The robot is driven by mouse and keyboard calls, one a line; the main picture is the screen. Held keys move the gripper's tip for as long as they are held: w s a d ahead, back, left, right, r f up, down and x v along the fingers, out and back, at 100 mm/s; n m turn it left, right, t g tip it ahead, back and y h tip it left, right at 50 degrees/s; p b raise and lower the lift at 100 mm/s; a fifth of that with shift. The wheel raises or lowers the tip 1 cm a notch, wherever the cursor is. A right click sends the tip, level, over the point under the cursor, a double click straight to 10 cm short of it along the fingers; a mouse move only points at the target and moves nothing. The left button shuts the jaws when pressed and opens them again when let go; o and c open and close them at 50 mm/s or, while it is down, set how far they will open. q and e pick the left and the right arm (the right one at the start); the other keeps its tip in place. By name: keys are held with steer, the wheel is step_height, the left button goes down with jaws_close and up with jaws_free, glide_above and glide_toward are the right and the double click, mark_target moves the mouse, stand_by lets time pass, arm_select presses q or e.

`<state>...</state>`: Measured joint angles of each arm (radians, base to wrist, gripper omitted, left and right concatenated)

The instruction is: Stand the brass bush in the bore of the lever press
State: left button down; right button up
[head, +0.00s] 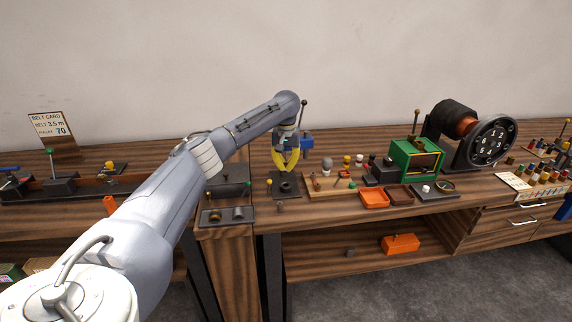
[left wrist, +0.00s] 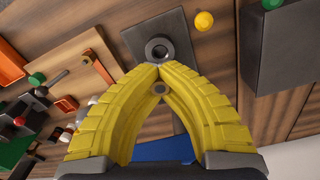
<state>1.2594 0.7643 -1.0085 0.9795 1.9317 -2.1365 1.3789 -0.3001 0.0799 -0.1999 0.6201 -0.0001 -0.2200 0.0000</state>
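The lever press has a dark base plate (head: 286,190) on the bench, with a blue part (head: 307,143) and a ball-topped lever (head: 304,103) behind my gripper. My left gripper (head: 289,171) is low over that plate, yellow fingers pointing down. In the left wrist view, its fingertips (left wrist: 158,67) meet, with no part clearly visible between them. Just beyond the tips is a dark round boss with a paler ring (left wrist: 158,50) on the plate. I cannot tell whether that ring is the bare bore or a bush in it. I cannot clearly pick out the brass bush. My right gripper is out of view.
A dark two-socket plate (head: 227,217) lies left. An orange box (head: 400,244) is on the lower shelf.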

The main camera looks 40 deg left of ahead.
arm_select(q)
steer(key=shift+f, duration=2.25)
steer(key=shift+f, duration=1)
steer(key=c, duration=1.5)
jaws_free()
steer(key=shift+r, duration=0.1)
step_height(320, 180, up, 12)
steer(key=shift+f, duration=0.1)
